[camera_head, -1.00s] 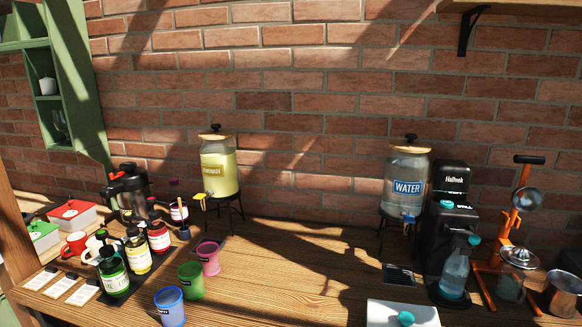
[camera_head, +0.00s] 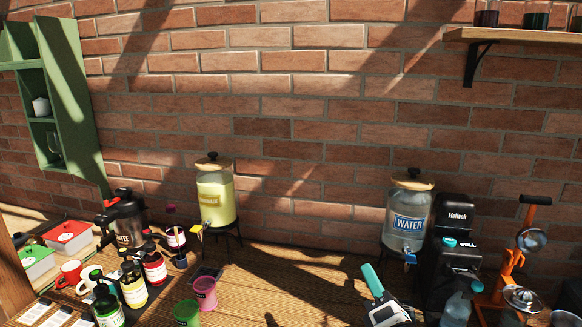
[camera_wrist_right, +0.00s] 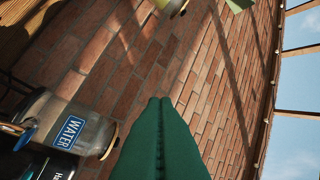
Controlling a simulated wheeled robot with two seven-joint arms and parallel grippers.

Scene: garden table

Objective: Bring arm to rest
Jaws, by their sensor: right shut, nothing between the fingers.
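My right gripper (camera_head: 369,273) rises from the bottom edge of the head view, in front of the table. Its teal fingers are pressed together with nothing between them. In the right wrist view the closed fingers (camera_wrist_right: 160,103) point toward the brick wall and touch nothing. My left gripper is in neither view.
A water dispenser (camera_head: 408,224) stands behind and right of the right gripper, with a black machine (camera_head: 452,235) and an orange press (camera_head: 512,262) further right. A lemonade dispenser (camera_head: 215,197), bottles and cups (camera_head: 204,292) stand left. The wooden table (camera_head: 290,275) between is bare.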

